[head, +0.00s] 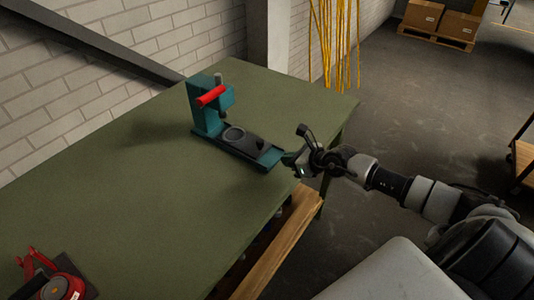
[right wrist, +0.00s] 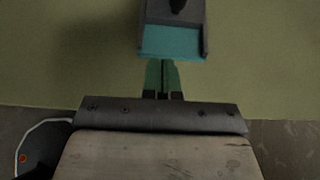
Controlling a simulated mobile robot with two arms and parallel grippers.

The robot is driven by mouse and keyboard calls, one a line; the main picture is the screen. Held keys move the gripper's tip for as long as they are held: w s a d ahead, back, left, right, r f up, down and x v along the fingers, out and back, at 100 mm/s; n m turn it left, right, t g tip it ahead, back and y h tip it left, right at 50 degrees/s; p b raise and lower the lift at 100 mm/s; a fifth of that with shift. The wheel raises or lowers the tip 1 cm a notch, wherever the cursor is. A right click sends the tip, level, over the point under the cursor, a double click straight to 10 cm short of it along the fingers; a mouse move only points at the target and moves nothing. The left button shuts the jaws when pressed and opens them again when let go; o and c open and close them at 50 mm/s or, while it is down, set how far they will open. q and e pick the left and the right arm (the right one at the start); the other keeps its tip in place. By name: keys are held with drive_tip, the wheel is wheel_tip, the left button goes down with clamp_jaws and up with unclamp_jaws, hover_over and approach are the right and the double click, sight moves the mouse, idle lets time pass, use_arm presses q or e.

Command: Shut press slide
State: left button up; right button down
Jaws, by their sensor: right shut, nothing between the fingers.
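A teal press (head: 205,118) with a red handle (head: 211,95) stands on the green table. Its dark slide (head: 243,138), with a round plate and a small black knob (head: 262,144), sticks out of the press toward the table's right edge. The slide's teal end (right wrist: 172,42) shows at the top of the right wrist view. My right gripper (head: 288,161) is shut and empty just beyond that outer end; its fingertips (right wrist: 162,66) point at the end and look very near it. I cannot tell if they touch. My left gripper is not in view.
The green table (head: 130,185) is mostly bare around the press. A red tool (head: 60,285) on a dark base sits at the near left corner. A brick wall and a diagonal grey beam (head: 95,42) run behind the table. Yellow strands (head: 335,45) hang past its far end.

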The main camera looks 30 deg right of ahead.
approach(249, 148)
drive_tip(key=f, duration=0.2)
drive_tip(key=w+f+p, duration=0.1)
drive_tip(key=shift+a+f, duration=0.25)
drive_tip(key=shift+a, duration=0.15)
drive_tip(key=w, duration=0.1)
drive_tip(key=w+a+b, duration=0.1)
drive_tip(key=w, duration=0.2)
drive_tip(key=shift+w+a+b, duration=0.25)
drive_tip(key=shift+a+b, duration=0.1)
drive_tip(key=shift+a, duration=0.05)
drive_tip(key=shift+s, duration=0.1)
drive_tip(key=shift+d, duration=0.1)
